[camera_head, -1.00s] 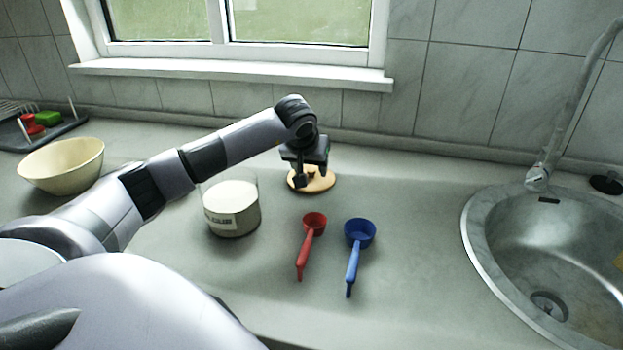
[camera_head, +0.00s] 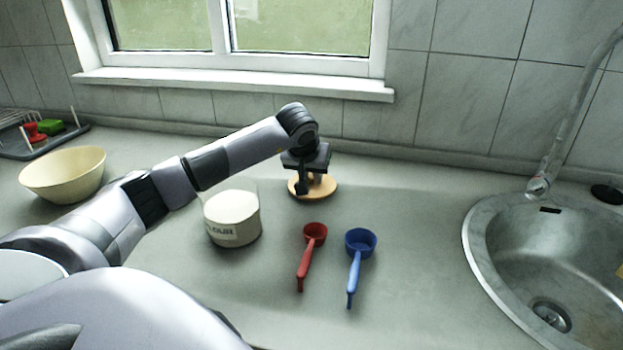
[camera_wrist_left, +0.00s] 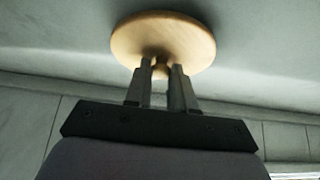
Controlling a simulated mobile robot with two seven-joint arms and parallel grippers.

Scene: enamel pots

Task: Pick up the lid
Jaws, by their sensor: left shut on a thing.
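The lid (camera_head: 325,189) is a round wooden disc with a small knob, on or just above the grey counter behind the two scoops. My left gripper (camera_head: 309,187) comes down over it and is shut on its knob. In the left wrist view the lid (camera_wrist_left: 165,32) fills the upper middle, with the fingers of the gripper (camera_wrist_left: 161,72) on either side of the knob. Whether the lid touches the counter is hard to tell. My right gripper is in neither view.
A white flour canister (camera_head: 232,218) stands left of the lid. A red scoop (camera_head: 312,240) and a blue scoop (camera_head: 358,248) lie in front. A cream bowl (camera_head: 62,175) and a dish rack (camera_head: 45,140) are at the left, a sink (camera_head: 540,265) at the right.

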